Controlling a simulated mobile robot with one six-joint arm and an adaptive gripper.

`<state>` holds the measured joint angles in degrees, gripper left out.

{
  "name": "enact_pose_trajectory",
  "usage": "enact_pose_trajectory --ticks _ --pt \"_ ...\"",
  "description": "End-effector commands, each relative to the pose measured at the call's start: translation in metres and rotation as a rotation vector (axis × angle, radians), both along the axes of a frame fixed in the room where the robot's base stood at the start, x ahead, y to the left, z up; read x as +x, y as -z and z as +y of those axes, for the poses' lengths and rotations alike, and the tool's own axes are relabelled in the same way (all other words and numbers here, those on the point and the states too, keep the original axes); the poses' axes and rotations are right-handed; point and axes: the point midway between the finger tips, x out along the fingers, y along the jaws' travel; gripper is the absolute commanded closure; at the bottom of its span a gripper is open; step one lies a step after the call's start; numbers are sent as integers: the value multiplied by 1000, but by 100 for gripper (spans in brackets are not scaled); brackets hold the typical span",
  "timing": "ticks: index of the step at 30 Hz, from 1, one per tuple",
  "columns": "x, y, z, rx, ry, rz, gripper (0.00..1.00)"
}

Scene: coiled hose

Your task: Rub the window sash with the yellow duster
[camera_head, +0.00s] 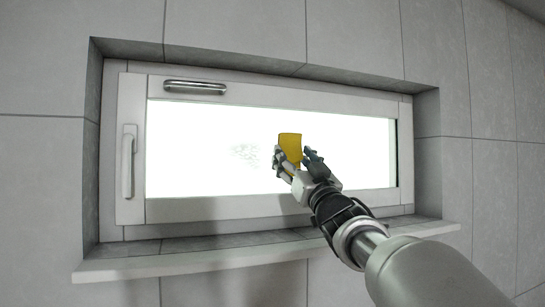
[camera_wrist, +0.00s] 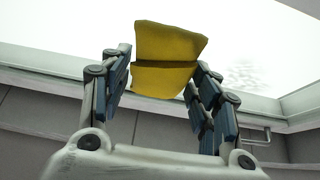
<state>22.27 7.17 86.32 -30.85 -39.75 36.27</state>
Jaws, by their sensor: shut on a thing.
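The window sash (camera_head: 132,95) is a pale frame around a bright pane, set in a tiled wall recess. It also shows in the wrist view (camera_wrist: 60,82). The yellow duster (camera_head: 290,147) is held up in front of the pane, right of its middle. In the wrist view the duster (camera_wrist: 168,62) sits between the fingers, with a fold across it. My gripper (camera_head: 297,161) is shut on the duster. Whether the duster touches the pane, I cannot tell.
A vertical handle (camera_head: 128,162) sits on the sash's left side, and a metal bar handle (camera_head: 195,87) on its top left. A pale sill (camera_head: 180,262) juts out below the window. The recess's right side wall (camera_head: 427,150) stands beyond my arm. The pane's left part is clear.

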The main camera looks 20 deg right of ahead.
Motion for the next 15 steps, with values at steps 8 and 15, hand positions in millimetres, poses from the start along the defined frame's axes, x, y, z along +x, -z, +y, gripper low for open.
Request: enact_pose_trajectory --ticks 8,15 --pt "0 -1 -21 1 3 2 63" --pt "0 0 -37 0 2 2 63"
